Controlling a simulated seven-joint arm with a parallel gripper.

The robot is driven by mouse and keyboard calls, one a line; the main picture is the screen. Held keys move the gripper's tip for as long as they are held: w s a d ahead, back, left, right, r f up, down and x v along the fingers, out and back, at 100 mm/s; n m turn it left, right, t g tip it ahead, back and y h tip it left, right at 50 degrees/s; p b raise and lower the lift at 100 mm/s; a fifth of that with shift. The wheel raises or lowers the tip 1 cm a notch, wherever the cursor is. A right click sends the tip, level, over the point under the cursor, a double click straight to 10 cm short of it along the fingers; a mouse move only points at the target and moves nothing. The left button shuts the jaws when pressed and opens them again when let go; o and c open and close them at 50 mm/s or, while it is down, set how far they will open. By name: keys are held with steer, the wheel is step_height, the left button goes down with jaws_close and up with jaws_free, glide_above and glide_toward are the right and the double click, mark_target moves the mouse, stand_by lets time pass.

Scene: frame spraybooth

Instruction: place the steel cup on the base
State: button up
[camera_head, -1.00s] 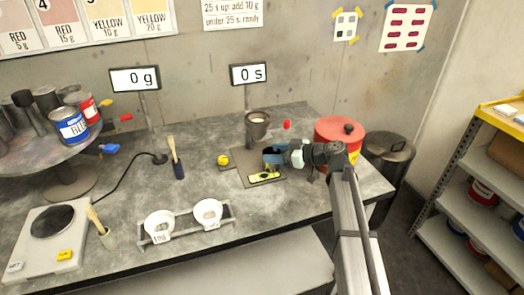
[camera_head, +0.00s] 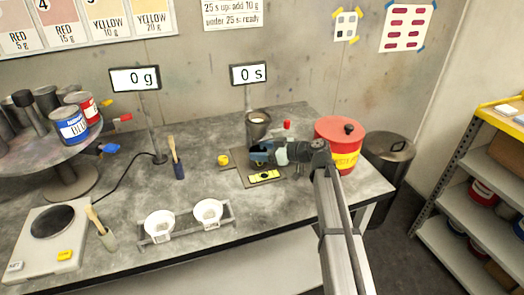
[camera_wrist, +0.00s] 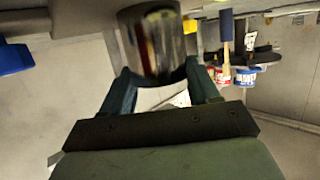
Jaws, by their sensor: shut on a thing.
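In the wrist view my gripper (camera_wrist: 163,90) is shut on the shiny steel cup (camera_wrist: 153,48), with one finger on each side. In the head view my gripper (camera_head: 258,152) is above a flat brown-grey plate (camera_head: 242,176), which appears to be the base. The held cup is mostly hidden there by the blue fingers. I cannot tell whether it touches the plate. A yellow and black piece (camera_head: 264,177) lies at the plate's front. A dark grey container with pale contents (camera_head: 258,128) stands just behind my gripper.
A red lidded can (camera_head: 337,140) stands right of my gripper. A small yellow piece (camera_head: 223,160) and an upright brush (camera_head: 176,160) are to the left. Two white cups (camera_head: 208,212) sit in a rack in front. Bare bench lies between rack and plate.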

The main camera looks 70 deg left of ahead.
steer(key=o, duration=1.1)
steer(key=shift+o, duration=0.2)
steer(key=shift+r, duration=0.1)
steer(key=shift+w+d+r, duration=0.1)
steer(key=shift+w+d, duration=0.1)
steer(key=v, duration=1.1)
steer(key=shift+w, duration=0.15)
steer(key=shift+d+r, duration=0.1)
steer(key=shift+r, duration=0.05)
